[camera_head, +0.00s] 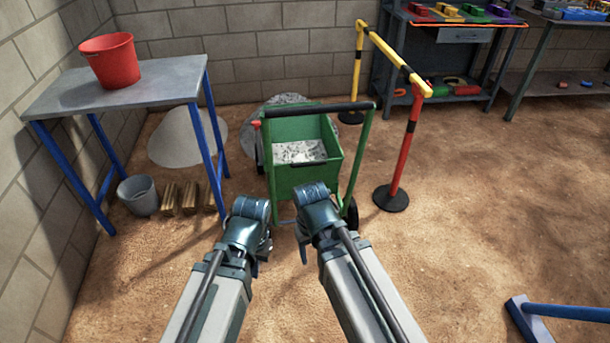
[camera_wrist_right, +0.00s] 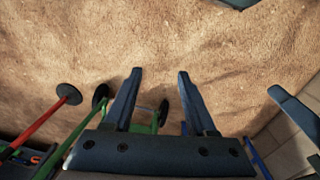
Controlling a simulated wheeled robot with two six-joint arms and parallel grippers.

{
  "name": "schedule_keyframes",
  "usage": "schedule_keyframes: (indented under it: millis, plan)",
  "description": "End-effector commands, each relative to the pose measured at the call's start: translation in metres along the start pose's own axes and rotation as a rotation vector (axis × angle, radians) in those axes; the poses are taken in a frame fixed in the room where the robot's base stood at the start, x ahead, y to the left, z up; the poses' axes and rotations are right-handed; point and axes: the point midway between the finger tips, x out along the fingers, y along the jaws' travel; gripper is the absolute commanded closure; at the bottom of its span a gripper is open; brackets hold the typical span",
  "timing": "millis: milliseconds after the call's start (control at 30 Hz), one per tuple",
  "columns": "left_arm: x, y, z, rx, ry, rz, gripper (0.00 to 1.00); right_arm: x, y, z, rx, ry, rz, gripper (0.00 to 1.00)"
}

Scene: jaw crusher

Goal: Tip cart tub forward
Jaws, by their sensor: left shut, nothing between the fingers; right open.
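The green cart tub (camera_head: 290,182) stands in the middle of the head view, upright, with grey rubble (camera_head: 298,152) inside. A black handle bar (camera_head: 318,109) crosses above it on green side rails, and a small red knob (camera_head: 256,124) is at its left. My left gripper (camera_head: 265,246) is shut and empty, in front of the cart at its lower left. My right gripper (camera_head: 303,250) is in front of the tub, fingers downward. The right wrist view shows this gripper (camera_wrist_right: 160,73) open with nothing between its fingers, over sandy floor. Parts of the cart's frame show behind its fingers.
A yellow-and-red barrier (camera_head: 410,130) stands close to the cart's right. A blue-legged table (camera_head: 130,85) with a red bucket (camera_head: 111,60) is at left, with a grey bucket (camera_head: 138,195) below. A blue bar (camera_head: 565,312) lies at lower right. Floor between is clear.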

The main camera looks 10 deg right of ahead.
Motion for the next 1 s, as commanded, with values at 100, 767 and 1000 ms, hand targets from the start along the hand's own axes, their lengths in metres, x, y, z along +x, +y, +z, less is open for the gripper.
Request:
schedule_keyframes:
  millis: [100, 767, 1000]
  plan:
    - [0.059, 0.006, -0.003, 0.000, 0.001, 0.000, 1.00, 0.060, 0.004, -0.006, 0.033, 0.015, -0.013, 0.43]
    - [0.275, 0.026, -0.016, 0.000, 0.005, -0.002, 1.00, 0.262, -0.003, -0.106, 0.495, 0.275, -0.300, 0.43]
    - [0.329, 0.032, -0.019, 0.001, 0.006, -0.003, 1.00, 0.243, -0.034, -0.241, 1.175, 0.454, -0.903, 0.43]
